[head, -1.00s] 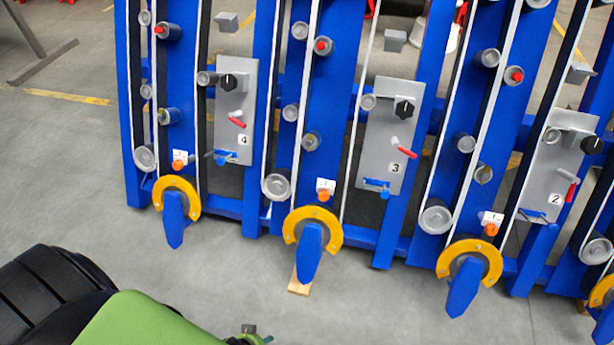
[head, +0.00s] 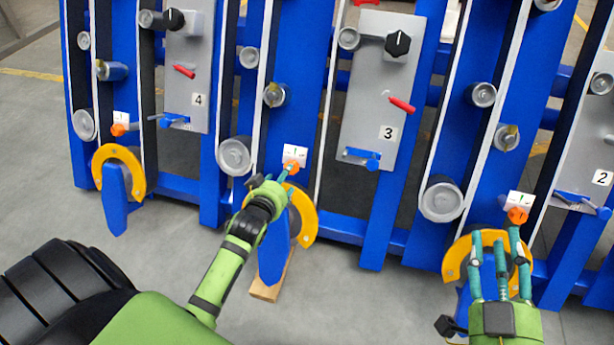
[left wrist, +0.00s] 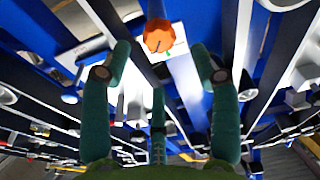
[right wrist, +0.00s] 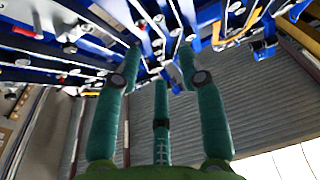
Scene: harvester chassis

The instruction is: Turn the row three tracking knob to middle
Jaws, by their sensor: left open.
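The row three tracking knob (head: 291,166) is small and orange, below a white label, left of the grey plate marked 3. In the left wrist view the orange knob (left wrist: 159,37) lies just beyond and between my fingertips. A dark pointer mark shows on its face. My left gripper (head: 273,181) is open, its fingertips close to the knob from below; contact cannot be told. My left gripper also shows in the left wrist view (left wrist: 162,75). My right gripper (head: 496,245) is open and empty, below another orange knob (head: 517,215) on the right.
The plate marked 3 (head: 365,110) carries a black knob (head: 398,43), a red lever (head: 401,104) and a blue latch (head: 362,158). Yellow half rings (head: 118,160) stick out below the blue frames. Clear floor (head: 40,130) lies at left.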

